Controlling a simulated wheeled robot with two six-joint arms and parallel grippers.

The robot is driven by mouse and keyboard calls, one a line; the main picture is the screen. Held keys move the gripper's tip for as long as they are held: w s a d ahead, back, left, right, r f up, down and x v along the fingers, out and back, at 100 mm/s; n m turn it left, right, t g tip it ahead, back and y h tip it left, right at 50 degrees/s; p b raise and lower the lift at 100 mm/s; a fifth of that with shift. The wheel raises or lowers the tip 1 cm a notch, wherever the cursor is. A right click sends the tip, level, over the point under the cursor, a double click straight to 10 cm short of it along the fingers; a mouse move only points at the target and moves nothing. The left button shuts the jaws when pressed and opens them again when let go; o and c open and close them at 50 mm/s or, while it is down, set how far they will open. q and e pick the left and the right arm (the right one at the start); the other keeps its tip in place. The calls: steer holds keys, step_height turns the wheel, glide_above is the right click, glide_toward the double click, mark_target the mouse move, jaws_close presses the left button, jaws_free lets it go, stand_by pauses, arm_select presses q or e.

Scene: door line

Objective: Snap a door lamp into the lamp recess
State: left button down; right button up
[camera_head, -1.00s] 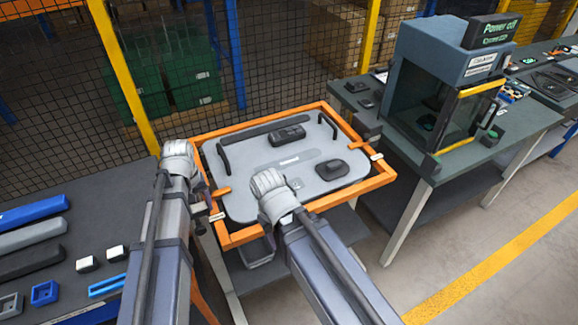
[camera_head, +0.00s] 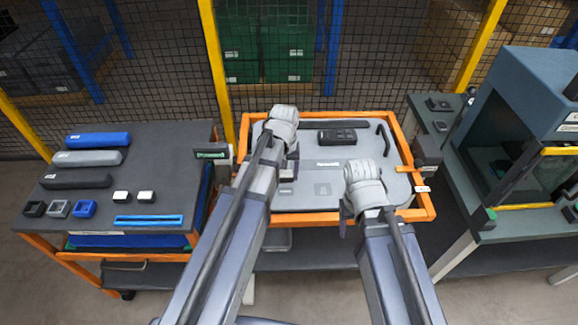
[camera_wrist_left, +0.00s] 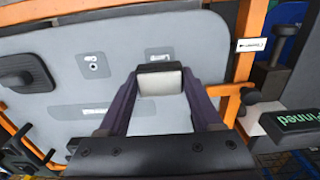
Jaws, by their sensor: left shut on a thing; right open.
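The grey door panel (camera_head: 310,200) lies flat in an orange frame. My left gripper (camera_wrist_left: 160,90) is shut on a small door lamp (camera_wrist_left: 160,80), white with a dark edge, above the panel. In the left wrist view a small marked recess (camera_wrist_left: 158,52) shows just beyond the lamp, and another marked spot with a dark hole (camera_wrist_left: 93,65) lies to its left. I cannot tell whether the lamp touches the panel. Two white lamps (camera_head: 121,196) (camera_head: 146,196) sit on the left table.
The left table (camera_head: 180,165) also holds long bars (camera_head: 98,139) and small square parts (camera_head: 84,208). A sign reading "Pinned" (camera_head: 212,153) stands at the frame's left side. A glass-fronted cabinet (camera_head: 530,95) stands on the right bench. Mesh fencing runs behind.

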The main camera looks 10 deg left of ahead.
mark_target(286, 192)
arm_select(q)
steer(key=shift+r, duration=0.6)
steer(key=shift+f+b, duration=3)
steer(key=shift+f, duration=0.1)
arm_select(e)
steer(key=shift+f, duration=2.5)
arm_select(q)
steer(key=shift+f+b, duration=0.9)
arm_select(e)
steer(key=shift+f, duration=0.85)
